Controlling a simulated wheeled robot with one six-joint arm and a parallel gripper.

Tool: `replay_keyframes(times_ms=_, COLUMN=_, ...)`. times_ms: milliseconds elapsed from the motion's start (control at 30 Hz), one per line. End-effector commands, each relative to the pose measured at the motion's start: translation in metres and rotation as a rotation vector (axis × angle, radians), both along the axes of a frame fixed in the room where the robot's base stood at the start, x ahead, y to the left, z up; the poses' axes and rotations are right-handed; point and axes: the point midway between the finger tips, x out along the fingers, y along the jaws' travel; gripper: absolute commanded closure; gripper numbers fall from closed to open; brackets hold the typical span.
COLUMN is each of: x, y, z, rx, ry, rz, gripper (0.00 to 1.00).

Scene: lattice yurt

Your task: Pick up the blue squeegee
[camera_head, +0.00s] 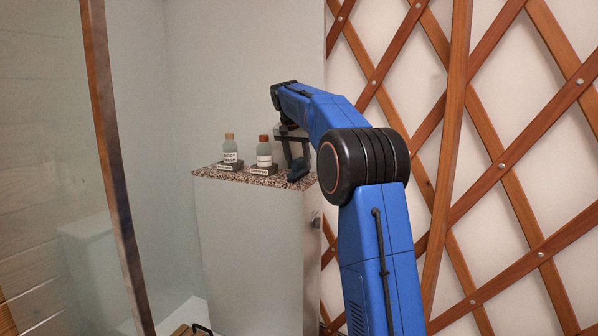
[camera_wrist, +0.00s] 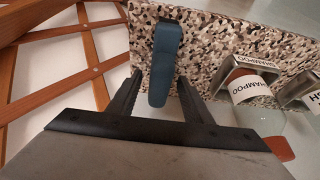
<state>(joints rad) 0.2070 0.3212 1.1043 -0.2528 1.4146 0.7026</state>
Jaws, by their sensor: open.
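The blue squeegee (camera_wrist: 164,50) lies on a speckled stone top (camera_wrist: 207,32) in the wrist view, with its near end reaching over the edge. In the head view, part of the dark blue squeegee (camera_head: 298,174) shows at the right end of the top, below my gripper. My gripper (camera_wrist: 158,76) is open, with one fingertip on each side of the squeegee's near part. I cannot tell whether either finger touches it. In the head view, my gripper (camera_head: 294,158) points down at the top, partly behind my arm.
A white cabinet (camera_head: 250,245) carries the top. A wooden lattice wall (camera_head: 455,150) rises close on the right.

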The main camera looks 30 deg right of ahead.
Motion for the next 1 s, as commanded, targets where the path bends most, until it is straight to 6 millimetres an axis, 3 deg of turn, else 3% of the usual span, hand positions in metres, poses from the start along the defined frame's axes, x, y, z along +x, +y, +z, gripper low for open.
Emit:
replay_keyframes(times_ms=367, x=0.002, y=-0.003, z=-0.009, rx=0.000, ry=0.000, rz=0.000, gripper=0.57)
replay_keyframes(times_ms=500, x=0.002, y=-0.003, z=-0.009, rx=0.000, ry=0.000, rz=0.000, gripper=0.91)
replay_keyframes(times_ms=567, x=0.002, y=-0.003, z=-0.009, rx=0.000, ry=0.000, rz=0.000, gripper=1.00)
replay_keyframes(times_ms=867, x=0.002, y=-0.003, z=-0.006, rx=0.000, ry=-0.002, rz=-0.001, gripper=1.00)
replay_keyframes(times_ms=1000, x=0.003, y=-0.003, z=0.008, rx=-0.001, ry=-0.003, rz=-0.001, gripper=1.00)
